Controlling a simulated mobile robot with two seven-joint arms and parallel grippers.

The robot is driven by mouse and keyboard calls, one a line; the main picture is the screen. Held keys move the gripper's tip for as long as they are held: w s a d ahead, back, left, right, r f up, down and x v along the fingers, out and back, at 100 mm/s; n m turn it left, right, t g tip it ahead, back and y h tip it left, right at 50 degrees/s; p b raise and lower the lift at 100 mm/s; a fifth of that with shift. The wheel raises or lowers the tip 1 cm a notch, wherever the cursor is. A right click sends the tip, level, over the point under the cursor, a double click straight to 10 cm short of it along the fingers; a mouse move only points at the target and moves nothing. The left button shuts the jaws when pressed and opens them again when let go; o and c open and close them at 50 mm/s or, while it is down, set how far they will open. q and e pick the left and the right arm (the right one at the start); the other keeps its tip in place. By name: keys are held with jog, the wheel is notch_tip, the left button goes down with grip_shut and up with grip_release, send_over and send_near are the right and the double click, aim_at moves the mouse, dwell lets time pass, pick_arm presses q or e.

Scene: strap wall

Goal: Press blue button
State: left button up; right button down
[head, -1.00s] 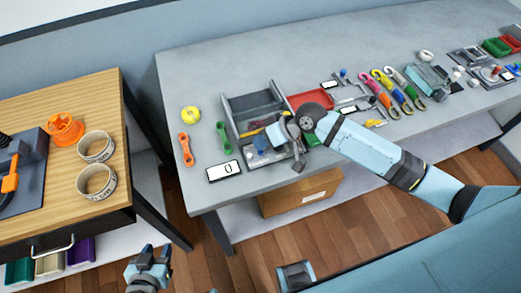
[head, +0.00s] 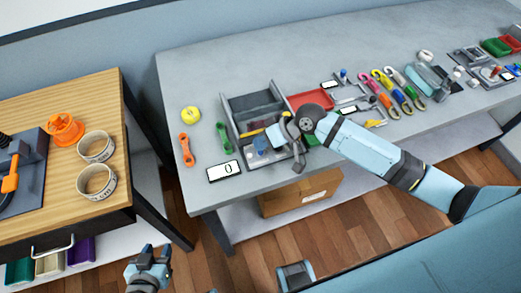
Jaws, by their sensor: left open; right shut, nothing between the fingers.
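The blue button (head: 261,143) is on a grey panel (head: 265,157) at the front of the grey table, next to a white display (head: 225,170) reading 0. My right gripper (head: 273,135) is shut and empty, just right of the blue button and close to it. I cannot tell whether it touches the panel. The gripper and wrist hide part of the panel's right side. My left gripper (head: 150,257) is open and empty, low over the floor between the two tables.
A grey bin (head: 252,102) and a red tray (head: 311,98) stand behind the panel. Green (head: 223,137) and orange (head: 186,149) wrenches and a yellow ring (head: 190,115) lie to the left. A wooden table (head: 110,120) stands at left.

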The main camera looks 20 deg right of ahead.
jog(key=shift+f, duration=0.25)
jog(key=shift+f, duration=0.4)
dwell(0.7)
jog(key=shift+r+p, duration=0.85)
jog(key=shift+r, duration=0.1)
notch_tip(320, 180, up, 5)
jog(key=p, duration=0.5)
dwell(0.4)
jog(key=shift+s+f, duration=0.1)
jog(key=shift+f, duration=0.1)
